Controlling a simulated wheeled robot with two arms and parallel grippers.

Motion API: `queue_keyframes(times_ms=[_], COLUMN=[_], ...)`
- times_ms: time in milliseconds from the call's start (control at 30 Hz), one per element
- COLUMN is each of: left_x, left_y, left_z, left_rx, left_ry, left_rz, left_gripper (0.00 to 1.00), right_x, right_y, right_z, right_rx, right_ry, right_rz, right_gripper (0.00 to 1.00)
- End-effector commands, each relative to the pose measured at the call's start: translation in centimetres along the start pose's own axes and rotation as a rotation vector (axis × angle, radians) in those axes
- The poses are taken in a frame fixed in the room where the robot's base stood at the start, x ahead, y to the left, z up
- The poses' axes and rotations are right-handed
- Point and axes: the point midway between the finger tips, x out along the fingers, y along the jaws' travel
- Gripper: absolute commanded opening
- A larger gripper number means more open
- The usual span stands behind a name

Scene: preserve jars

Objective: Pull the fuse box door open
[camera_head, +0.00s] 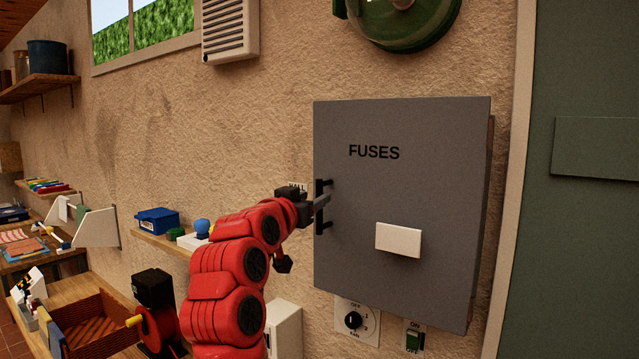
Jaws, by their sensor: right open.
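The grey fuse box (400,270) hangs on the wall, its door marked "FUSES" and shut as far as I can see. A black upright handle (320,228) sits at the door's left edge. My right gripper (321,202) is at the middle of this handle and hides part of it. Its jaws are open. I cannot tell whether the handle lies between both fingers or whether they touch it. My left gripper is not in view.
A fan dial (356,321) and an on/off switch (414,338) are under the box. A pale block (398,240) sits on the door. A green door (590,240) is at right. A shelf with a blue box (157,221) and a cluttered bench (75,290) are at left.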

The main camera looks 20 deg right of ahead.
Motion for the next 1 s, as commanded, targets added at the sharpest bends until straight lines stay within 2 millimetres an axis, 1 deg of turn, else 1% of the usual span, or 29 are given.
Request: queue_keyframes(times_ms=[33,100,233,400,633,667,700,767,900,933,1000], left_x=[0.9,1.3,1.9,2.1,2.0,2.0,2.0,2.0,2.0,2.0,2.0], left_y=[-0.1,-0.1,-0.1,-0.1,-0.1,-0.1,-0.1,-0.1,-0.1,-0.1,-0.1], left_z=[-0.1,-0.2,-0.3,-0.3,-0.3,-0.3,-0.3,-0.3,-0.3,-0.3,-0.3], left_rx=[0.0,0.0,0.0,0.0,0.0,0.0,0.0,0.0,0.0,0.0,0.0], left_ry=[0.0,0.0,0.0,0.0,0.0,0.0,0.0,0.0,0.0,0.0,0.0], left_rz=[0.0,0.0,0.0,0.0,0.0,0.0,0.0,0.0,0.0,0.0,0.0], left_gripper=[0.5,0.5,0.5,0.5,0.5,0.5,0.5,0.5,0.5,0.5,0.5], right_x=[1.1,2.3,3.9,4.7,4.7,4.7,4.7,4.7,4.7,4.7,4.7], right_y=[0.1,0.1,0.0,-0.1,-0.1,-0.1,-0.1,-0.1,-0.1,-0.1,0.0], right_z=[-0.4,-0.3,-0.2,0.0,0.0,0.0,0.0,0.0,0.0,0.0,0.0], right_rx=[-0.003,0.0,-0.001,0.0,0.001,0.001,0.001,0.001,0.0,0.0,0.0], right_ry=[-0.001,-0.002,-0.001,0.0,0.0,0.0,0.0,0.0,0.0,0.0,0.0], right_rz=[0.001,0.002,0.001,-0.002,-0.002,-0.002,-0.002,-0.002,-0.002,-0.002,-0.002], right_gripper=[0.49,0.49,0.49,0.49,0.49,0.46,0.39,0.28,0.03,0.0,0.0])
